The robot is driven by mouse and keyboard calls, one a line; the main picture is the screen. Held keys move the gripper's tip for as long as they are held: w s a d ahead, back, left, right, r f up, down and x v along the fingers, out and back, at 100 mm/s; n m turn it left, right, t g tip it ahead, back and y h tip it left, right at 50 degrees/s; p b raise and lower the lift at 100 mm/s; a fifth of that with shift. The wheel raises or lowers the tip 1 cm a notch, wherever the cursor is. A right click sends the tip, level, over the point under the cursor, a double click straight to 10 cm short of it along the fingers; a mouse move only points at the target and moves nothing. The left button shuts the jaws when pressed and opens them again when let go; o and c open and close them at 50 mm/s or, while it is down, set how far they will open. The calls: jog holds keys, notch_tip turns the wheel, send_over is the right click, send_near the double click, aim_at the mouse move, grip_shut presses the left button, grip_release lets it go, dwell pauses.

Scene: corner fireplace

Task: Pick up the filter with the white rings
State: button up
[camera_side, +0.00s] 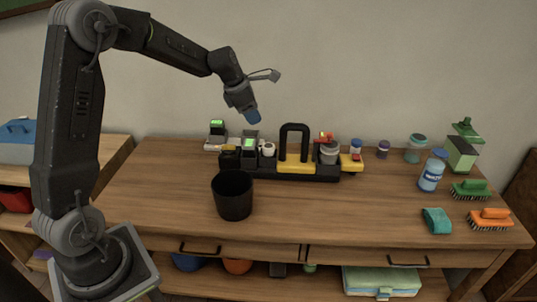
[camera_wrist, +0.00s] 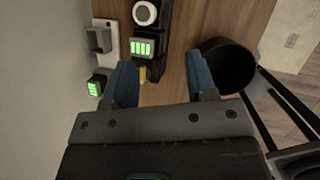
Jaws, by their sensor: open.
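My gripper (camera_side: 252,116) hangs above the back of the wooden table, left of the black caddy's (camera_side: 293,175) upright handle. In the wrist view its two blue fingers (camera_wrist: 163,76) are apart with nothing held between them. I cannot tell for sure which thing is the filter with the white rings. A small white round piece (camera_side: 268,149) sits at the caddy's left part; a white ring with a dark centre (camera_wrist: 145,13) shows at the wrist view's top. A grey canister (camera_side: 329,152) and a small dark purple cylinder (camera_side: 383,149) stand farther right.
A black bin (camera_side: 233,197) stands in front of the caddy. Green-lit blocks (camera_wrist: 142,48) lie near my fingers. A white-labelled blue bottle (camera_side: 432,171), green brush (camera_side: 470,190), orange brush (camera_side: 490,219) and teal roll (camera_side: 437,221) are at the right. The table's front middle is clear.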

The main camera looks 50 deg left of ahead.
jog(key=w+a+f+n, duration=0.2)
jog(key=a+f+n, duration=0.2)
send_over(268, 146)
jog(key=s, duration=0.3)
notch_tip(268, 146, down, 7)
jog(key=shift+w+a+x, duration=0.15)
jog(key=shift+x, duration=1.35)
jog(key=shift+w+a+x, duration=0.1)
jog(key=shift+w+x, duration=0.05)
jog(key=shift+x, duration=1.3)
jog(key=shift+r, duration=0.1)
jog(key=shift+c, duration=0.3)
jog(key=c, duration=0.5)
jog(key=shift+a+r, duration=0.1)
jog(key=shift+r, duration=0.05)
notch_tip(268, 146, up, 18)
